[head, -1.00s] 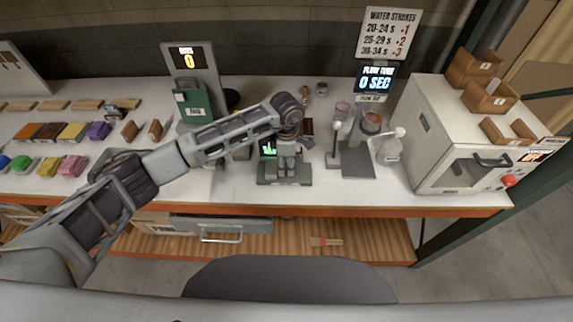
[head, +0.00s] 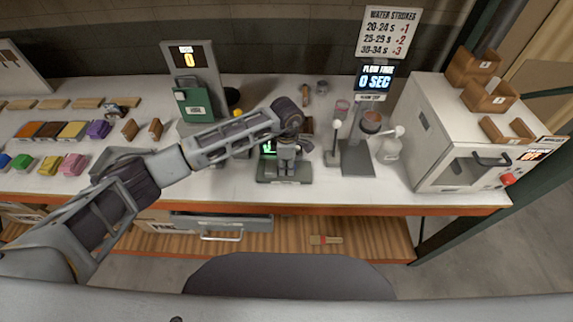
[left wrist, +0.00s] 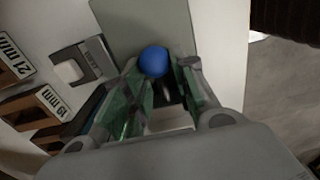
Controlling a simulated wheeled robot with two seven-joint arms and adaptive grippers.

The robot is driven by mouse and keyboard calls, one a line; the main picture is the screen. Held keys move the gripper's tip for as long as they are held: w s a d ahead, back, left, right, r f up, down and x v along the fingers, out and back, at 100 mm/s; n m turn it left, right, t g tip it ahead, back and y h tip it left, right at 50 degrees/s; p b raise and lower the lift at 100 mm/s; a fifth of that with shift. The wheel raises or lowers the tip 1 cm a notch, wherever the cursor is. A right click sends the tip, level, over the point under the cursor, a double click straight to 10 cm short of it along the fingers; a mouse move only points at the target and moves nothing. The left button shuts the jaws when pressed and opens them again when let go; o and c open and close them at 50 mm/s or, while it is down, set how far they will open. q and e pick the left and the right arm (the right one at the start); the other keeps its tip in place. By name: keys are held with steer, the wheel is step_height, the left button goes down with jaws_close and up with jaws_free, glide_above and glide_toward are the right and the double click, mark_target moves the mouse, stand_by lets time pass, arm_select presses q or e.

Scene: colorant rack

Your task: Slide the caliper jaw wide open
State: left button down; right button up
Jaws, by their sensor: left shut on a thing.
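The caliper is a small grey device on a dark base (head: 270,181) at the front middle of the bench, with a green-lit display (head: 267,147) partly hidden by my arm. My left gripper (head: 286,165) reaches down over it from the left, fingers pointing down at the base. In the left wrist view, the gripper (left wrist: 165,78) has its two fingers close together, tinted green by the display. A blue ball (left wrist: 153,61) shows at the fingertips. The fingers are shut on the caliper jaw; the exact grip is partly hidden. My right gripper is not in view.
Right of the caliper stand a white-knobbed lever (head: 334,140), a grey dispenser (head: 358,155) and a white oven-like box (head: 440,140). Wooden blocks labelled in mm (left wrist: 45,105) show in the left wrist view. A green-fronted station (head: 193,100) stands behind my left arm.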

mark_target(303, 171)
arm_select(q)
steer(key=shift+d, duration=0.1)
steer(key=shift+w+d+b, duration=0.1)
steer(key=shift+d+b, duration=2.3)
steer(key=shift+d, duration=0.45)
steer(key=c, duration=1.2)
jaws_free()
steer(key=shift+d, duration=0.1)
steer(key=shift+c, duration=0.2)
steer(key=shift+o, duration=0.4)
steer(key=shift+r, duration=0.1)
